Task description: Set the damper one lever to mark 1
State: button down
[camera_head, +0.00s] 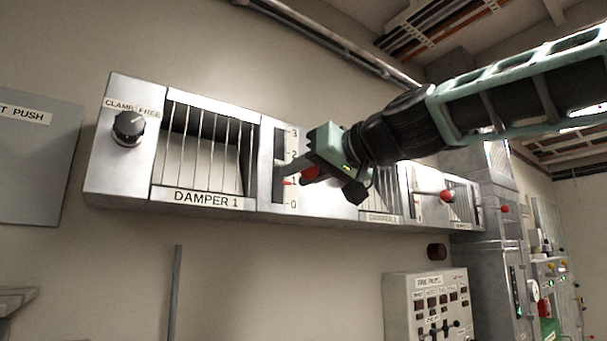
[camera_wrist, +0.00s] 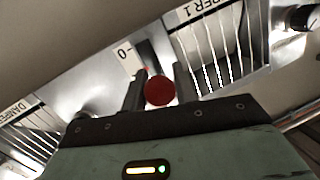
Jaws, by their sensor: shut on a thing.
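The damper one panel (camera_head: 206,199) is a silver wall box with a louvre and a vertical scale (camera_head: 292,155) marked 0 to 3. A thin red pointer (camera_head: 288,183) shows in the scale's slot, level with mark 1 or very close to it. My gripper (camera_head: 298,171) reaches in from the right and is shut on the damper one lever, whose red knob (camera_head: 310,174) shows under the jaws. In the wrist view the red knob (camera_wrist: 159,90) sits between the two dark fingers. Most of the lever's arm is hidden by the gripper.
A black clamp/free knob (camera_head: 129,126) is left of the louvre. Another damper with a red-knobbed lever (camera_head: 447,196) is to the right, partly behind my arm. A fire panel (camera_head: 430,300) is below. The wall below damper one is mostly clear.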

jog(key=shift+s+r, duration=0.1)
jog(key=shift+r, duration=0.15)
jog(key=c, duration=1.1)
grip_release()
jog(key=shift+s, duration=0.1)
jog(key=shift+f, duration=0.1)
jog(key=shift+s+d+f+b, duration=0.1)
jog(key=shift+s+d+b, duration=0.05)
jog(key=shift+d+b, duration=0.2)
jog(key=b+v, duration=0.7)
jog(key=v, duration=0.9)
jog(key=shift+s+d+r+b, duration=0.25)
jog(key=shift+r+b, duration=0.05)
